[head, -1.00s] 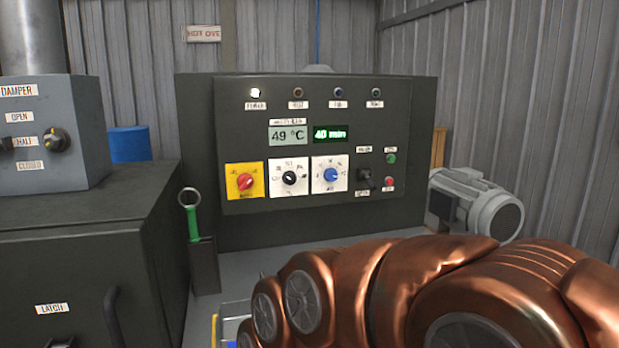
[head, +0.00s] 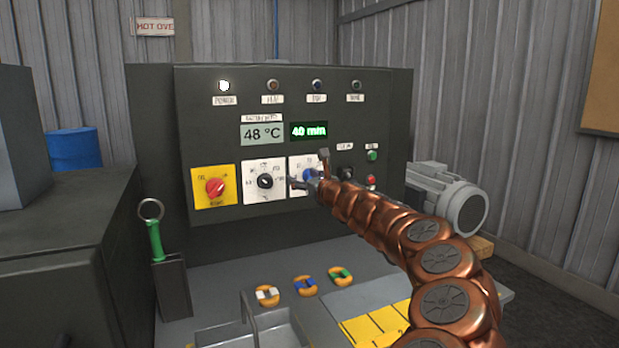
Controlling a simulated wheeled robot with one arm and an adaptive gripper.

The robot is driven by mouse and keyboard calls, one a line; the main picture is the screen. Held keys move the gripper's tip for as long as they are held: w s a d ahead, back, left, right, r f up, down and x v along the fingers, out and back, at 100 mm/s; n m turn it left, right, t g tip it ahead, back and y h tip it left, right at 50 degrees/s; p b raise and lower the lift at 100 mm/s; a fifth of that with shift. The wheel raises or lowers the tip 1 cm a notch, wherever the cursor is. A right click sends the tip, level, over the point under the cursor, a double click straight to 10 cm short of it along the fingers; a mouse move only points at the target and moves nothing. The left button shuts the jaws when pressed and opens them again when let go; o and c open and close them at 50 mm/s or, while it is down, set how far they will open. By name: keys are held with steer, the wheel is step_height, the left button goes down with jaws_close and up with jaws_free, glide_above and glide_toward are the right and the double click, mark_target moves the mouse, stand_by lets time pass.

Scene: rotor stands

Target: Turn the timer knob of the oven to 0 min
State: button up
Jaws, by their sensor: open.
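The oven's control panel (head: 215,140) stands ahead. The timer knob (head: 309,174) is blue on a white dial plate, the rightmost of three dials, partly hidden by my gripper. The green timer display (head: 309,131) reads 40 min. My gripper (head: 306,168) is open in front of the blue knob, one finger to its left and one up to its right. I cannot tell whether the fingers touch the knob. The black knob (head: 265,181) on a white plate and the red knob (head: 214,187) on a yellow plate are to the left. The temperature display (head: 262,133) reads 48 °C.
A black switch (head: 346,174), a green button (head: 372,155) and a red button (head: 370,180) sit right of the timer dial. Several coloured rings lie on the bench (head: 215,285) below. A green-handled tool (head: 155,241) stands at left.

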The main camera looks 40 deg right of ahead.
steer(key=s+d+f+m+h, duration=0.1)
steer(key=d+f+m+h, duration=0.15)
steer(key=d, duration=0.45)
steer(key=p+x, duration=0.2)
steer(key=x, duration=0.5)
steer(key=shift+f+m+g, duration=0.4)
steer(key=shift+f+m, duration=0.05)
steer(key=shift+f, duration=0.05)
steer(key=c, duration=1.1)
steer(key=shift+c, duration=0.2)
